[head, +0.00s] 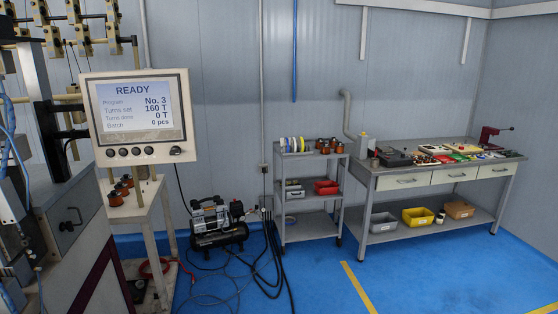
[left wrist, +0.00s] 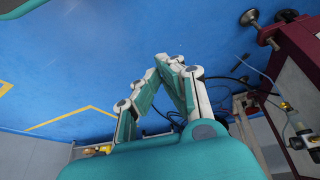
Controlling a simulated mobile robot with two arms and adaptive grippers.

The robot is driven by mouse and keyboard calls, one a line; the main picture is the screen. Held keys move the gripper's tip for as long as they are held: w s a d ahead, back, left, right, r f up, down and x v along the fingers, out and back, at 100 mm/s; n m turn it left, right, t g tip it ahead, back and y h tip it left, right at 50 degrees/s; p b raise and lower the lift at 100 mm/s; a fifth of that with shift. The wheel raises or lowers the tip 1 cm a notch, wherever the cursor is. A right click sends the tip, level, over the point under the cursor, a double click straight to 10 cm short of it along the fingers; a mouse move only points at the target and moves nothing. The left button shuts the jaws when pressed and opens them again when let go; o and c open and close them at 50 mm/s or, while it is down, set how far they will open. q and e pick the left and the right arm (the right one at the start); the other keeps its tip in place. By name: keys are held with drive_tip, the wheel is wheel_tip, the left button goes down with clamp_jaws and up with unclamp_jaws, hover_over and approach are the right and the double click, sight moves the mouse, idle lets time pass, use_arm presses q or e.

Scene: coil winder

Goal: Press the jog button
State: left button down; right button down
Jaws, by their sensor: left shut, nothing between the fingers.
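The winder's control panel (head: 136,116) stands at the left in the head view, with a lit screen (head: 132,106) reading READY and turns done 0 T. A row of several small dark buttons (head: 124,152) runs below the screen. A larger dark knob (head: 176,151) sits at the panel's lower right corner. The button labels are too small to read, so I cannot tell which one is jog. My left gripper (left wrist: 168,62) shows in the left wrist view, shut and empty, over the blue floor and apart from the panel. No gripper shows in the head view.
The winding machine (head: 70,220) fills the left edge. A compressor (head: 217,222) with cables sits on the floor beside the panel's stand. A shelf cart (head: 310,197) and a workbench (head: 440,169) stand along the back wall. The blue floor (head: 420,275) at front right is clear.

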use_arm(q)
drive_tip(key=s+f+m+g, duration=0.1)
drive_tip(key=s+f+g, duration=0.1)
drive_tip(key=s, duration=0.7)
drive_tip(key=s+f+m+g, duration=0.1)
drive_tip(key=s+f, duration=0.1)
drive_tip(key=s, duration=0.8)
drive_tip(key=shift+d+f+g+y, duration=0.15)
drive_tip(key=shift+f+g+y, duration=0.15)
drive_tip(key=shift+f+g, duration=0.1)
